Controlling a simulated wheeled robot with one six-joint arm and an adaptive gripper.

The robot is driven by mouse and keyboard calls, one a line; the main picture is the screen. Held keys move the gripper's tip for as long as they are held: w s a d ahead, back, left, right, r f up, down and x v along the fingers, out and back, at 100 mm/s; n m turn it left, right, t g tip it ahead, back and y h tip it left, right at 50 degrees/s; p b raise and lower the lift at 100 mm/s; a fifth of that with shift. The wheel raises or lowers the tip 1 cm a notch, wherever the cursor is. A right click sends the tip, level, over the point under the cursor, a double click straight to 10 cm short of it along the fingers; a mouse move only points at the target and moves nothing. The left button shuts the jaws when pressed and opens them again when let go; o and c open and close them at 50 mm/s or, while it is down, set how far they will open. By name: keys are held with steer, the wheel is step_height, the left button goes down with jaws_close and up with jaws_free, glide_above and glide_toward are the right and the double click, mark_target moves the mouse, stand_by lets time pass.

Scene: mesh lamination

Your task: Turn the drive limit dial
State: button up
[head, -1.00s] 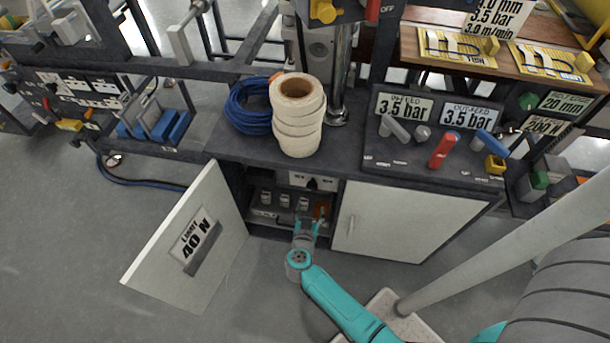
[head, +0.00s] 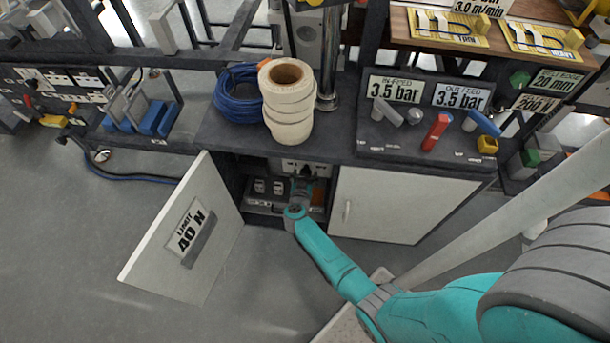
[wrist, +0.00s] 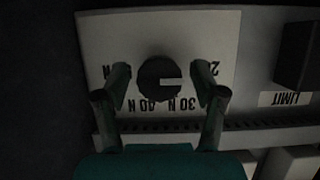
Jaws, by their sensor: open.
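The drive limit dial (wrist: 159,78) is a dark round knob with a pale slot, on a white plate (wrist: 110,40) marked "30 N" and "40 N", upside down in the wrist view. My gripper (wrist: 162,88) is open, with one finger on each side of the dial; I cannot tell whether either finger touches it. In the head view my gripper (head: 301,188) is inside the open cabinet under the bench, and the dial is mostly hidden behind it. The cabinet door (head: 175,240) stands open and carries a card reading "LIMIT 40 N" (head: 190,228).
A dark block (wrist: 297,55) with a "LIMIT" label (wrist: 287,98) sits beside the plate. The closed right cabinet door (head: 395,207) is next to the opening. Tape rolls (head: 288,105) and a blue coil (head: 238,92) lie on the bench above. Open floor lies in front.

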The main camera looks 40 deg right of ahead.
steer(key=shift+d+f, duration=0.1)
steer(key=c, duration=1.1)
steer(key=shift+c, duration=0.2)
